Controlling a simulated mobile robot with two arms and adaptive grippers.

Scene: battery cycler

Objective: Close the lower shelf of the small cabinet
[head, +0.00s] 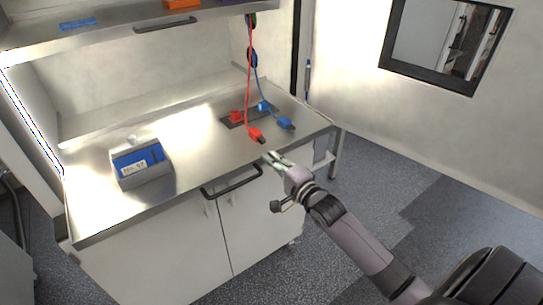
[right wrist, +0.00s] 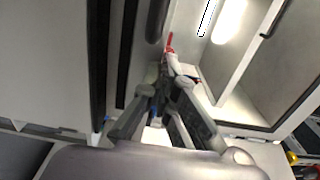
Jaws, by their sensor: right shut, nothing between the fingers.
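The steel cabinet has a lower shelf (head: 195,155) with a flat metal top and a dark bar handle (head: 232,182) on its front edge. The lower shelf sits above white doors (head: 165,250) and extends forward from the back ledge. My right gripper (head: 272,160) is shut and empty at the shelf's front right edge, to the right of the handle. I cannot tell whether it touches the edge. The right wrist view shows its fingers (right wrist: 178,85) close up. My left gripper is not in view.
A blue and grey box (head: 140,163) stands on the lower shelf. A red clip (head: 256,135) and a blue clip (head: 286,123) with cables lie at its right. An upper shelf (head: 110,38) with its own handle is above. Open grey floor (head: 370,200) lies right.

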